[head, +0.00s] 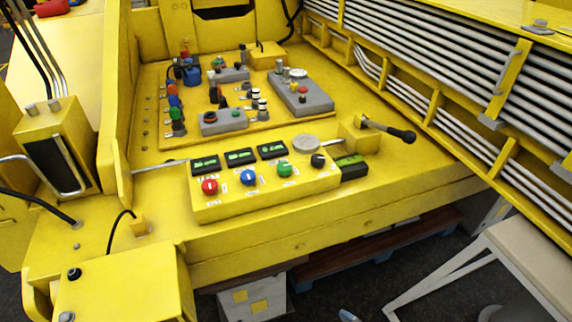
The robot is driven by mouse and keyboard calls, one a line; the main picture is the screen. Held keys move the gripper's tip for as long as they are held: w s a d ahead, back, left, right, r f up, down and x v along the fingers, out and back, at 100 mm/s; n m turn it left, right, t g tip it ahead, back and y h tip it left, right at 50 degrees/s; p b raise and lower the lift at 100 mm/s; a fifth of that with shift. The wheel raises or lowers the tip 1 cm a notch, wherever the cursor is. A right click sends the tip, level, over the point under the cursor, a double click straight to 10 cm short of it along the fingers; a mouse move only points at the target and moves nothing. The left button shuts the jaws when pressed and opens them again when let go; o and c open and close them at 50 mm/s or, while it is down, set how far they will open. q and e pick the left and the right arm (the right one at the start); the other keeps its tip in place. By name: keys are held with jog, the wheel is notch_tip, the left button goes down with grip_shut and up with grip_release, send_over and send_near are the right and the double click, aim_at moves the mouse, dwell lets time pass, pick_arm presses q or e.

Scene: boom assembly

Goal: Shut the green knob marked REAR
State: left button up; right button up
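A green knob (284,169) sits on the sloping front of a yellow control box (262,196), in a row between a blue knob (248,177) and a black knob (317,160). A red knob (210,187) is at the left end of the row. Small white labels lie by the knobs, but the lettering is too small to read, so I cannot confirm REAR. The green knob's turn position is not clear. Neither of my grippers is in view, and nothing touches the knob.
Three dark displays with green readouts, one a display (241,157), line the box's top. A black-handled lever (389,131) sticks out at right. Grey valve blocks (302,93) stand behind. A beige-topped stand (535,252) is at lower right. Space before the box is clear.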

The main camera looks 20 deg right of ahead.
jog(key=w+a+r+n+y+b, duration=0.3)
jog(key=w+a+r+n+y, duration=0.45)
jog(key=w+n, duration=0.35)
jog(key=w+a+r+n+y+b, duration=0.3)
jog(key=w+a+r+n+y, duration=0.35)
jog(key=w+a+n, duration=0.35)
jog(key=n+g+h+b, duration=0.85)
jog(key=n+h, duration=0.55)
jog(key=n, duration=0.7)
send_near(284, 166)
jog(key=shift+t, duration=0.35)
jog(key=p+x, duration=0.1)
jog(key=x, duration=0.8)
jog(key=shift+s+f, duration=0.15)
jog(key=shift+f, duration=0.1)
